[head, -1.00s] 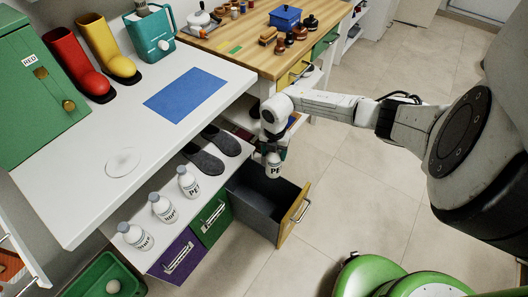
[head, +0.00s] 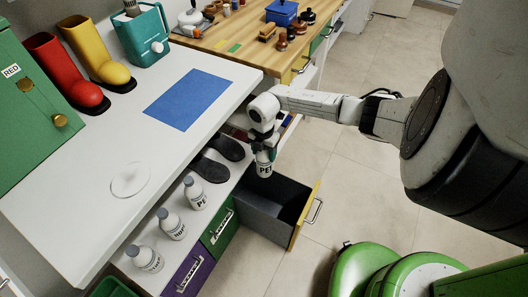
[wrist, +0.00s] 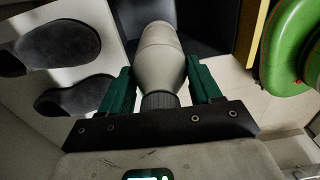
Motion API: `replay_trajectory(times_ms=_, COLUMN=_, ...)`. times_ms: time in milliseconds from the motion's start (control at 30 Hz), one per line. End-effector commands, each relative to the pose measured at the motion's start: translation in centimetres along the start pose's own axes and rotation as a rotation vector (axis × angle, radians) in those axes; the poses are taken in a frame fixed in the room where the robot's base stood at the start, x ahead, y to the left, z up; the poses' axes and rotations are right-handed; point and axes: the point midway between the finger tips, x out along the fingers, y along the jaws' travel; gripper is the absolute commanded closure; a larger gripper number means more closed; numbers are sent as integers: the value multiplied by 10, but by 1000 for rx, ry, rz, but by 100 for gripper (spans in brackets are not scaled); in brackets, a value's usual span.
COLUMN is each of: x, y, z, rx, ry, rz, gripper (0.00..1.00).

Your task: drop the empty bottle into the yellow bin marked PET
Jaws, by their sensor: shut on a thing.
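My gripper (head: 264,153) is shut on a pale bottle (head: 264,169) with a dark cap, held neck-up with its label partly readable as "PE". In the wrist view the bottle (wrist: 160,58) is between the two green fingers, base pointing away toward the dark drawer interior. The pulled-out drawer bin (head: 262,217) has a yellow front (head: 305,214) with a silver handle. The bottle appears above the back part of its opening; the exact height is unclear. The drawer looks empty where visible. No PET marking shows on the yellow front from here.
Three similar bottles stand on the low shelf: one (head: 194,194), another (head: 171,225), a third (head: 145,259). Green (head: 219,229) and purple (head: 189,272) drawers are shut beside the open one. Grey slippers (head: 210,172) lie behind. The white tabletop (head: 105,225) overhangs left.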

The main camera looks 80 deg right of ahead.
Motion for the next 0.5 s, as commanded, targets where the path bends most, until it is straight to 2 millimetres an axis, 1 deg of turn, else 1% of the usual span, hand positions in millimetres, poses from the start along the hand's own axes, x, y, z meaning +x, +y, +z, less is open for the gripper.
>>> replay_trajectory(times_ms=33, x=12, y=0, z=0, rx=0, ry=0, rz=0, gripper=82)
replay_trajectory(times_ms=200, x=28, y=0, z=0, rx=0, ry=0, rz=0, gripper=82)
replay_trajectory(times_ms=333, x=32, y=1, z=0, rx=0, ry=0, rz=0, gripper=82)
replay_trajectory(times_ms=500, x=32, y=1, z=0, rx=0, ry=0, rz=0, gripper=82)
